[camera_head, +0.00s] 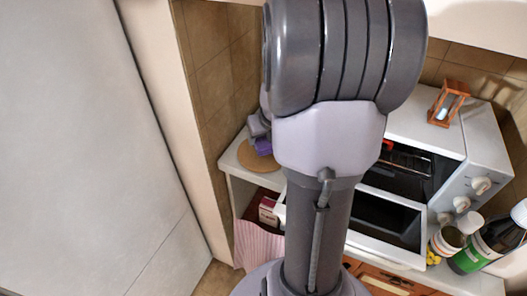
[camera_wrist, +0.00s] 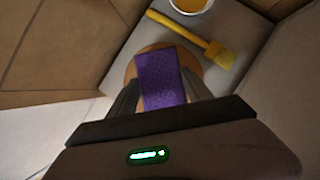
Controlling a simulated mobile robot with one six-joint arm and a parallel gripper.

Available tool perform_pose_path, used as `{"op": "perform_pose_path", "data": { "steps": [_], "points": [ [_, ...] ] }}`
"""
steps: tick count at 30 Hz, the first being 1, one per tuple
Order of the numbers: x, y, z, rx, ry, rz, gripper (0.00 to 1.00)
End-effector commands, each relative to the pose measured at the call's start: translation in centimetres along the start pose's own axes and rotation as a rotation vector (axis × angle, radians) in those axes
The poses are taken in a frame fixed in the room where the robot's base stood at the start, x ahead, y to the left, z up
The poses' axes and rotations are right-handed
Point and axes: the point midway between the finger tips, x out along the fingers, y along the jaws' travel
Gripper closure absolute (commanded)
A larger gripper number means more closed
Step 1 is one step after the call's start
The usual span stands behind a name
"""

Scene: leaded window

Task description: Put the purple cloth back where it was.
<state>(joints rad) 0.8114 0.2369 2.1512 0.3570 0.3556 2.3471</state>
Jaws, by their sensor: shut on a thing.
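The purple cloth (camera_wrist: 160,78) shows in the wrist view between the two fingers of my gripper (camera_wrist: 162,98). My gripper is shut on it. In the wrist view the cloth is over a round tan board (camera_wrist: 131,70); I cannot tell whether it touches the board. In the head view a small part of the cloth (camera_head: 263,146) shows beside my gripper, just above the round board (camera_head: 256,162). My arm hides much of the counter there.
A yellow brush (camera_wrist: 190,36) and a white bowl (camera_wrist: 190,5) lie near the board. A white oven with an open door (camera_head: 385,222) stands right of my arm. An hourglass (camera_head: 448,103) sits on top. Several bottles and jars (camera_head: 447,240) stand at the lower right.

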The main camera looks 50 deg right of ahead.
Motion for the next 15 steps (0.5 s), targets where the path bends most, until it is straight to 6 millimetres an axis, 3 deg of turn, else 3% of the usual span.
{"op": "perform_pose_path", "data": {
  "steps": [1, 5, 14, 15],
  "points": [
    [1.3, 0.0, -0.7, 0.001, 0.001, 0.000, 0.80],
    [3.3, 0.1, -1.8, 0.000, 0.001, 0.000, 0.80],
    [3.1, 0.1, -1.6, -0.001, 0.000, 0.001, 0.80],
    [3.0, 0.1, -1.6, -0.001, 0.000, 0.001, 0.36]
  ]
}}
